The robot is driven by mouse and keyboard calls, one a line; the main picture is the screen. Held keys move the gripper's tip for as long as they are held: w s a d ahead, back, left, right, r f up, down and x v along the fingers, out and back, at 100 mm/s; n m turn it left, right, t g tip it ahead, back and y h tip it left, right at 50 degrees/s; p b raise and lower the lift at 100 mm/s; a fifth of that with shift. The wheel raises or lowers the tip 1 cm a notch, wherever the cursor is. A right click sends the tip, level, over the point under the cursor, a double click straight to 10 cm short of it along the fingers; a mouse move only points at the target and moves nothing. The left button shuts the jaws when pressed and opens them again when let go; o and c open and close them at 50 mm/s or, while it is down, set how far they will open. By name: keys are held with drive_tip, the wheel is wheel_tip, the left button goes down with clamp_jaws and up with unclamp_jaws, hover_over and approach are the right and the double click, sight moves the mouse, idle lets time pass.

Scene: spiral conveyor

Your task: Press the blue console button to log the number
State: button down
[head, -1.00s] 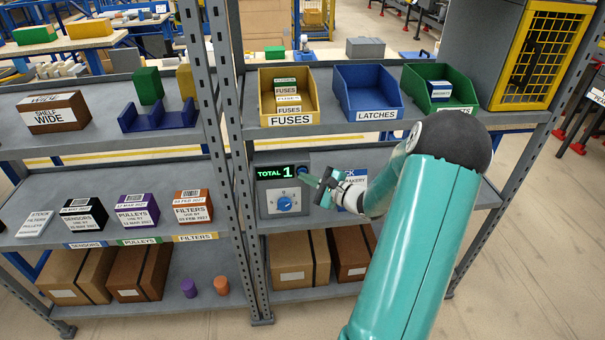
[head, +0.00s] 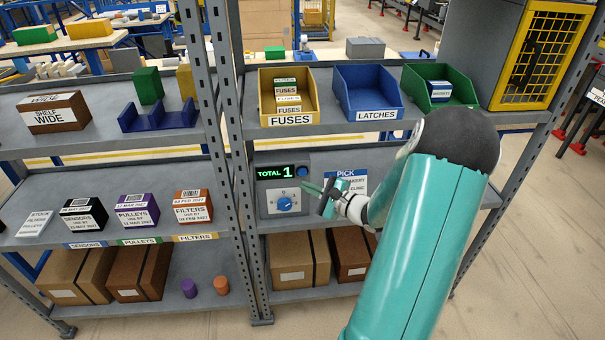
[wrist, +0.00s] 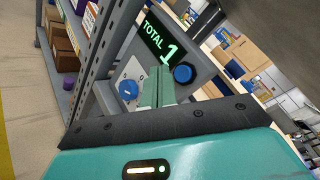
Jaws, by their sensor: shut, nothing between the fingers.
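The grey console (head: 268,210) stands on the middle shelf of the right-hand rack. Its display (head: 276,172) reads "TOTAL 1" in green. The blue button (head: 302,171) is just right of the display; it also shows in the wrist view (wrist: 183,74). A blue knob (head: 284,204) sits on a white plate below the display; it shows in the wrist view too (wrist: 128,90). My gripper (head: 304,185) is shut and empty. Its tips are just below the button in the head view and look apart from it. In the wrist view the green fingers (wrist: 160,80) point between knob and button.
A "PICK" sheet (head: 346,176) is behind my wrist, partly covered. Above are bins of fuses (head: 290,121), latches (head: 376,115) and a green bin (head: 462,92). A rack post (head: 243,170) stands close left of the console. Brown boxes (head: 292,280) lie below.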

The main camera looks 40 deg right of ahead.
drive_tip(key=shift+s+a, duration=0.8)
drive_tip(key=shift+s, duration=0.35)
drive_tip(key=s+a+r+n+g+y, duration=0.15)
drive_tip(key=a+n+g, duration=0.25)
drive_tip(key=a, duration=0.4)
drive_tip(key=a+r+n+g+y, duration=0.25)
drive_tip(key=a+n, duration=0.25)
drive_tip(key=a, duration=0.3)
drive_tip(key=s+a+r+n+g+y, duration=0.1)
drive_tip(key=a+r+n+g+y, duration=0.2)
drive_tip(key=a, duration=0.5)
drive_tip(key=s+a+r+n+g+h, duration=0.1)
drive_tip(key=s+a+r+n+h, duration=0.6)
drive_tip(key=s+r+n+h, duration=0.2)
drive_tip(key=shift+s+r+n+g+h, duration=0.2)
drive_tip(key=shift+s+n+g+h, duration=0.3)
drive_tip(key=shift+s+n, duration=0.95)
